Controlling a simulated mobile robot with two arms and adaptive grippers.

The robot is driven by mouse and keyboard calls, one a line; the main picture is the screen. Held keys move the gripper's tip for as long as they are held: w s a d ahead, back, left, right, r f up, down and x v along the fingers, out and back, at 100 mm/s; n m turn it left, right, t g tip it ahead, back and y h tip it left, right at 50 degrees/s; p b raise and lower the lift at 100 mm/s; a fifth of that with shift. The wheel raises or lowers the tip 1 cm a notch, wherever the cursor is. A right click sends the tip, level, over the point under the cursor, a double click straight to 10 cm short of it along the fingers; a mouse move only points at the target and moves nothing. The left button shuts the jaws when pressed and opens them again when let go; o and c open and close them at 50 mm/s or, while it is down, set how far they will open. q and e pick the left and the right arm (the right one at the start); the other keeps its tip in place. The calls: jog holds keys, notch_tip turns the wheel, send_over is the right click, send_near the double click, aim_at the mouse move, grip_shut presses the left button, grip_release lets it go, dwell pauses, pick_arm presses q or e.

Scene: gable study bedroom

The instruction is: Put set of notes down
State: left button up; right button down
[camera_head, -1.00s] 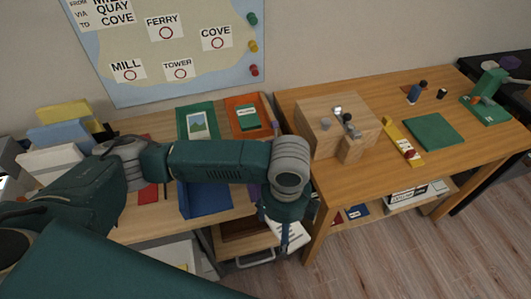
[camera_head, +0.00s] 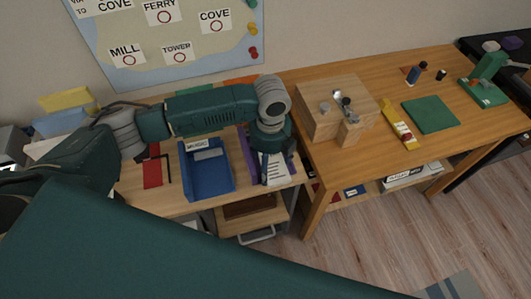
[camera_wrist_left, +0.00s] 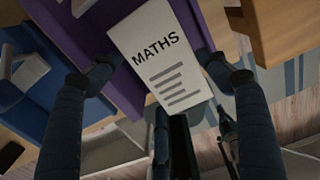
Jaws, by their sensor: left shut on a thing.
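The set of notes (camera_head: 275,171) is a white sheet-like block held in my left gripper (camera_head: 273,160). In the left wrist view the set of notes (camera_wrist_left: 160,58) reads "MATHS" above several grey lines. The fingers of my left gripper (camera_wrist_left: 157,68) lie on either side of it. The notes are over or in front of a purple tray (camera_head: 247,158) near the front edge of the desk; the purple tray (camera_wrist_left: 75,42) also shows behind them. I cannot tell whether they touch it. My right gripper is not in view.
A blue tray (camera_head: 208,178) with a label stands left of the purple one. A red item (camera_head: 152,168) lies farther left. An open drawer (camera_head: 250,207) juts out below. The wooden workbench (camera_head: 365,165) on the right carries a wooden block (camera_head: 318,125) and a green mat (camera_head: 431,114).

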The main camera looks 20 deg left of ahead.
pick_arm(q)
jog(key=shift+w+a+r, duration=0.1)
jog(key=shift+w+a, duration=0.35)
jog(key=shift+w, duration=0.2)
jog(key=shift+w+a+r, duration=0.1)
jog(key=shift+w+a, duration=0.3)
jog(key=shift+w, duration=0.2)
jog(key=shift+w+a+f+p, duration=0.15)
jog(key=shift+f+p, duration=0.1)
jog(key=shift+f, duration=0.15)
jog(key=shift+w+a+f+p, duration=0.1)
jog(key=shift+w+f+p, duration=0.05)
jog(key=shift+f+p, duration=0.15)
jog(key=shift+f, duration=0.25)
jog(key=shift+f, duration=0.15)
jog(key=o, duration=1)
jog(key=shift+c, duration=0.2)
